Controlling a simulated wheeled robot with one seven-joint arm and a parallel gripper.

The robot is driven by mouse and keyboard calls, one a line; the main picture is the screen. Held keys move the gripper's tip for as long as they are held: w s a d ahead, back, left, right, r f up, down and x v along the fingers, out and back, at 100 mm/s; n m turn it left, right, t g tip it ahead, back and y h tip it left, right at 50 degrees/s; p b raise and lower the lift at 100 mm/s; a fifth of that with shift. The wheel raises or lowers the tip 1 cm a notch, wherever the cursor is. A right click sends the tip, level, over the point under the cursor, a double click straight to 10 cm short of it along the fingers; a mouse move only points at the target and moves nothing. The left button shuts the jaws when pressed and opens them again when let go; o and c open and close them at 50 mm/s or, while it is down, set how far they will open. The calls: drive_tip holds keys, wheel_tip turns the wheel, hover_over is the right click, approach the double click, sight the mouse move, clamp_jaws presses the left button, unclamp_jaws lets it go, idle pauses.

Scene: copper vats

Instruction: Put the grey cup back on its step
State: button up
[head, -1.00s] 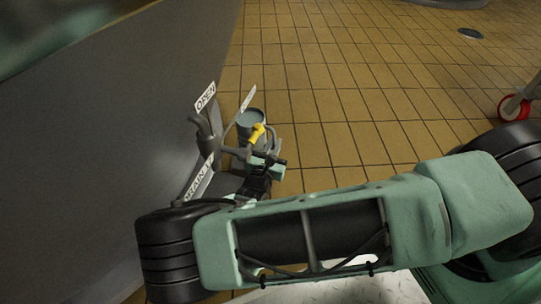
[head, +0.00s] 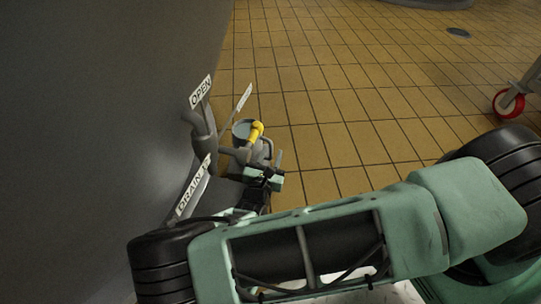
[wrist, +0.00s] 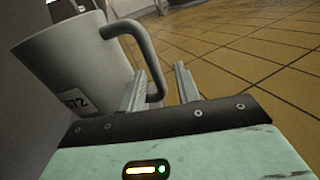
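The grey cup (wrist: 75,55) fills the upper left of the wrist view. It has a curved handle on its right side and a white label ending in "72". In the head view my gripper (head: 264,172) is at the cup's near side. I cannot make out the step or what is under the cup.
A large grey vat (head: 90,100) rises at the left. A pipe valve (head: 203,125) with plates reading OPEN and DRAIN sticks out from it close to the cup. Tiled floor (head: 350,110) is clear to the right, up to a red caster wheel (head: 508,103).

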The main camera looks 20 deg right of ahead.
drive_tip(key=shift+r, duration=0.15)
drive_tip(key=p+v, duration=0.5)
drive_tip(key=v, duration=0.6)
drive_tip(key=shift+s+a, duration=0.1)
drive_tip(key=shift+a, duration=0.05)
drive_tip(key=shift+s+a, duration=0.2)
drive_tip(key=shift+s, duration=0.1)
